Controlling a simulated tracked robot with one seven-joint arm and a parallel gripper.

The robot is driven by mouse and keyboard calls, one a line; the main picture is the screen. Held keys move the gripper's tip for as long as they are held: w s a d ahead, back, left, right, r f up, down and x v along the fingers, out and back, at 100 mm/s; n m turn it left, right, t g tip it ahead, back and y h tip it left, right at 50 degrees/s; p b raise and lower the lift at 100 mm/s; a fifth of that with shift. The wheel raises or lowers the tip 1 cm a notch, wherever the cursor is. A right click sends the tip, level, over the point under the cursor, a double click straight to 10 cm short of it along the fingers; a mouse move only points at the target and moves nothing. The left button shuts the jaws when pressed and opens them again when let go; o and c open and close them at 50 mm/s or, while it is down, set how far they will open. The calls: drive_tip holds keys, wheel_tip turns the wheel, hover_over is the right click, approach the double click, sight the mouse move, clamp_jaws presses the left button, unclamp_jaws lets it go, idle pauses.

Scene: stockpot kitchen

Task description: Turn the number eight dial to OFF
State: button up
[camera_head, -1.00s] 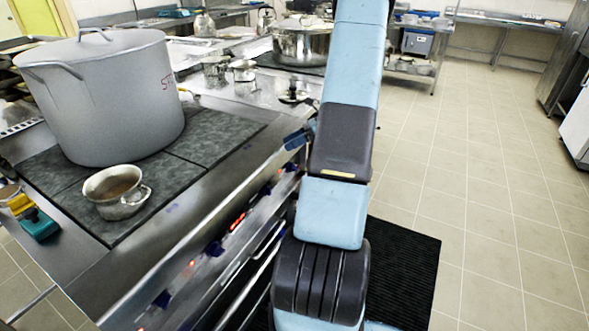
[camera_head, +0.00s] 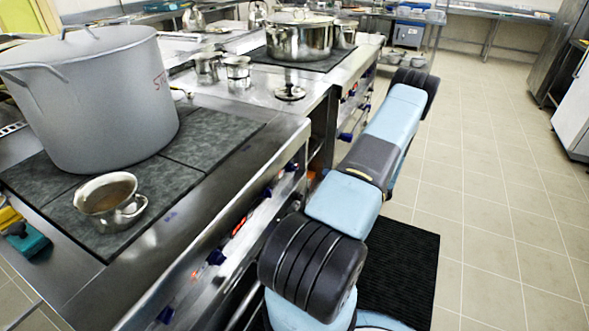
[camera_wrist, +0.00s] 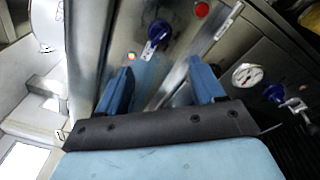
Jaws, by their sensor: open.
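In the wrist view my gripper (camera_wrist: 162,84) is open, its two blue fingers apart with nothing between them. Just beyond the fingertips, slightly above the gap, is a blue dial (camera_wrist: 157,33) with a pale handle on a steel panel, apart from the fingers. A small lit orange-red lamp (camera_wrist: 131,56) is beside it. Another blue dial (camera_wrist: 273,92) is at the right, past a round gauge (camera_wrist: 248,75). No number or OFF mark is legible, so I cannot tell which dial is number eight. In the head view my gripper cannot be made out clearly.
A large grey stockpot (camera_head: 95,105) and a small pot (camera_head: 110,203) stand on the near cooktop. Blue dials (camera_head: 215,256) line the stove front. A steel pot (camera_head: 298,38) stands farther back. Tiled floor (camera_head: 490,190) at the right is clear. A red button (camera_wrist: 202,9) is near the wrist view's top.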

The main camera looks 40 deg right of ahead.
sight(297, 169)
drive_tip(key=x, duration=1.4)
drive_tip(key=shift+f, duration=0.15)
drive_tip(key=shift+c, duration=0.4)
drive_tip(key=c, duration=1)
drive_tip(key=shift+o, duration=0.2)
